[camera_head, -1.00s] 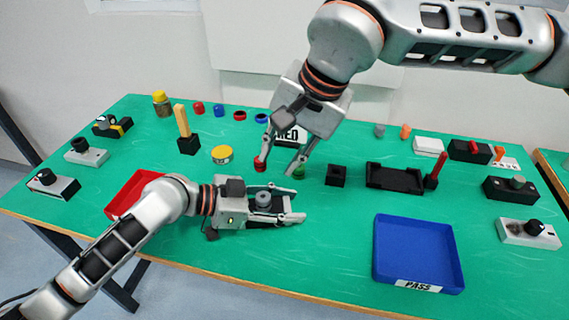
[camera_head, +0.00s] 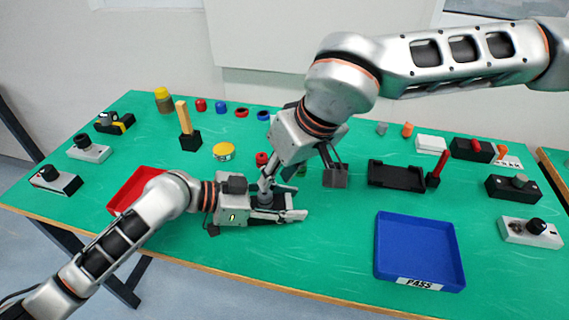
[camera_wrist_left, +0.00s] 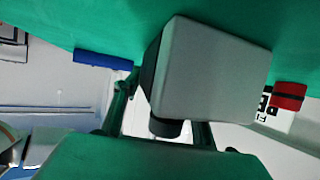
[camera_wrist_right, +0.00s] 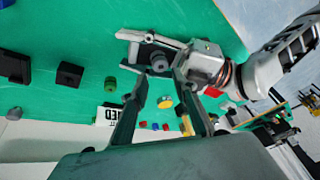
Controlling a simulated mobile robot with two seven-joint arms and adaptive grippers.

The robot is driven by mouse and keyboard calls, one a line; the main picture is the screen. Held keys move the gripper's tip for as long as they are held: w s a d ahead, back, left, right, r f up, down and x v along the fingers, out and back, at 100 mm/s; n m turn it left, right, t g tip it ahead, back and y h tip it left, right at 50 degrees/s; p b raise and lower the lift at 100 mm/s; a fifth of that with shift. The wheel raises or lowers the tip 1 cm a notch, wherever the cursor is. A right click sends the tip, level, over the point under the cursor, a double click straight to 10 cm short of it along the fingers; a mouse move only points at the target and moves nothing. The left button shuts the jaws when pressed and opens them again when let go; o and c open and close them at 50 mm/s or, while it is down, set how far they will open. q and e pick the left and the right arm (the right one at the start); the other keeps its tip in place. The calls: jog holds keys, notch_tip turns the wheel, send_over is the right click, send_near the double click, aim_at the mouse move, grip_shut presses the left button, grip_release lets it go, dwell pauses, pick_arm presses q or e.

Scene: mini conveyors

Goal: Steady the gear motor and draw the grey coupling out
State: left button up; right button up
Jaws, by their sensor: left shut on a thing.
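The gear motor is a boxy body held low over the green table, at front centre in the head view. Its grey side fills the middle of the left wrist view (camera_wrist_left: 212,75). My left gripper (camera_head: 288,205) is shut on it, a finger on either side. The grey coupling (camera_wrist_right: 158,63) is a short round piece on the motor; it also shows in the left wrist view (camera_wrist_left: 166,128). My right gripper (camera_wrist_right: 161,74) is above the motor, pointing down, its fingers apart with the coupling between and just beyond the tips.
A blue PASS tray (camera_head: 455,262) lies to the right, with clear table between. A red tray (camera_head: 121,200) is partly behind my left arm. A black square block (camera_head: 336,177) and a black tray (camera_head: 395,184) stand right of my right gripper.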

aim_at(266, 194)
pick_arm(q)
jog(key=shift+s+a+f, duration=0.1)
jog(key=shift+s+f, duration=0.05)
jog(key=shift+f, duration=0.4)
pick_arm(e)
jog(key=x, duration=0.7)
jog(key=shift+a+f, duration=0.1)
jog(key=shift+f, duration=0.15)
jog(key=c, duration=0.7)
jog(key=shift+r, duration=2.55)
grip_shut()
pick_arm(q)
jog(key=o, duration=1.4)
jog(key=shift+o, duration=0.9)
jog(key=shift+r, duration=0.25)
